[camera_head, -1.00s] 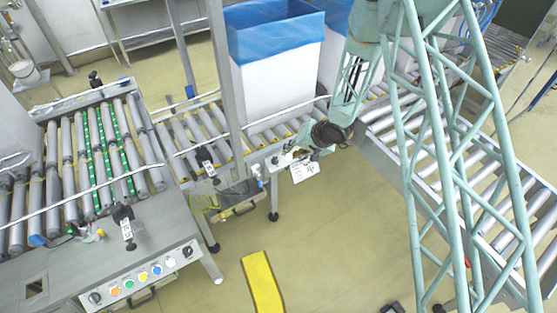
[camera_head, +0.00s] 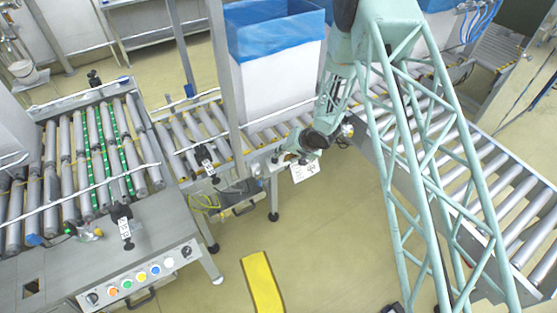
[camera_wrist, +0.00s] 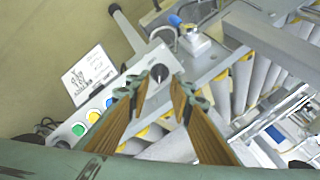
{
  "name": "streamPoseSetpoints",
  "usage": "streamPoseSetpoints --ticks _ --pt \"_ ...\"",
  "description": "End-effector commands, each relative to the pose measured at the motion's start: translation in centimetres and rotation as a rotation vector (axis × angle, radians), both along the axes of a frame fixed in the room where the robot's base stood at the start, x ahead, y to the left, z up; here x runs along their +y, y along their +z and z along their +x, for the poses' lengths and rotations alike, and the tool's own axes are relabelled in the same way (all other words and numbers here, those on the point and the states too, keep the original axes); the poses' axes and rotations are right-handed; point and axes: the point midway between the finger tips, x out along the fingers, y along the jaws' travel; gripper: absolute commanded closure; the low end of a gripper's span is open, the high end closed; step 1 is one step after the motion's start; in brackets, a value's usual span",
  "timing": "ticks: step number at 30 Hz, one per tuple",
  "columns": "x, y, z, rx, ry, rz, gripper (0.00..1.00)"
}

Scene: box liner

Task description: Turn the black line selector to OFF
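In the wrist view, a black selector knob (camera_wrist: 159,72) sits at the far end of a light grey control box (camera_wrist: 130,84). Its pointer setting is too small to read. Green, yellow and blue buttons (camera_wrist: 93,117) line the same box. My gripper (camera_wrist: 158,88) is open, with its two brown fingers spread and nothing between them. The knob appears just beyond the gap between the fingertips; I cannot tell any contact. In the head view, my gripper (camera_head: 288,159) is at the conveyor's front edge, and my arm hides most of this box there.
A white card (camera_wrist: 89,75) stands beside the box. A roller conveyor (camera_wrist: 255,75) lies to the right in the wrist view. In the head view, a blue-lined white box (camera_head: 278,70) stands behind my gripper. Another button panel (camera_head: 140,277) is at lower left.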

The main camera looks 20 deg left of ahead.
Motion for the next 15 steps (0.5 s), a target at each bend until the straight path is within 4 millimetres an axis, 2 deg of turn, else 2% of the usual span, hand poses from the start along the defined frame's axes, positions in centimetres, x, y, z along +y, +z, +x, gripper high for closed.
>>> streamPoseSetpoints --ticks 7,15 --pt "1.4 -2.5 0.7 0.001 -0.001 -0.001 0.8" --pt "2.3 -3.8 1.2 0.001 -0.001 -0.001 0.8"
